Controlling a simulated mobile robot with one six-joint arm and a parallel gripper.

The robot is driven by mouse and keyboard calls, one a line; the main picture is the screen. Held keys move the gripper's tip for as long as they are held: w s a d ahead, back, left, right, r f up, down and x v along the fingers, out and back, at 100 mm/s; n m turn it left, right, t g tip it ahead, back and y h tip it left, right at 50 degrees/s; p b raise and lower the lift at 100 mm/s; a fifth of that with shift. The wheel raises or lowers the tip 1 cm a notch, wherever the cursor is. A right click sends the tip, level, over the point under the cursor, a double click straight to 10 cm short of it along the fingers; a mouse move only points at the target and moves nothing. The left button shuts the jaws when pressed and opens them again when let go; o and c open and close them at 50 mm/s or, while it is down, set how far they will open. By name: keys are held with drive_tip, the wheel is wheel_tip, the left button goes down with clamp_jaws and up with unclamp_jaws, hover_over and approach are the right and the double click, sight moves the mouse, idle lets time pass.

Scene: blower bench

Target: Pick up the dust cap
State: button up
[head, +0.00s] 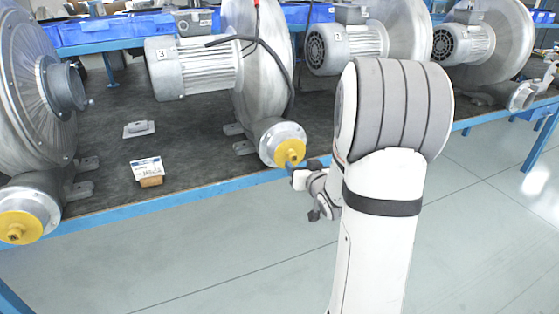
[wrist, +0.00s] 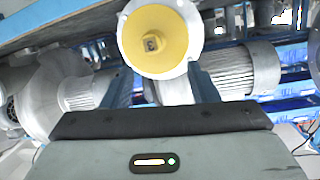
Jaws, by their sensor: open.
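A yellow dust cap (head: 289,152) sits on the round outlet flange of the blower marked 3, facing the front of the bench. It also shows large in the wrist view (wrist: 155,41), at the top centre, with a small darker knob in its middle. A second yellow dust cap (head: 19,227) is on the outlet of the left blower. My gripper (head: 293,170) is just in front of the first cap. In the wrist view my gripper (wrist: 174,84) is open, its fingers pointing toward the cap's lower edge. I cannot tell whether they touch it. Nothing is between the fingers.
Blowers with motors marked 3 (head: 190,66), 2 (head: 345,47) and 1 (head: 463,42) stand along the dark bench top (head: 195,145). A small box with a label (head: 147,170) and a grey plate (head: 139,130) lie on it. The floor in front is clear.

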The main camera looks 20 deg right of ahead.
sight(294, 159)
drive_tip(key=w+f, duration=0.1)
drive_tip(key=w, duration=0.1)
drive_tip(key=w+d+f+t+y+b, duration=0.1)
drive_tip(key=w, duration=0.2)
drive_tip(key=w+f+t, duration=0.1)
drive_tip(key=w, duration=0.2)
drive_tip(key=shift+d+b, duration=0.35)
drive_tip(key=shift+c, duration=0.5)
clamp_jaws()
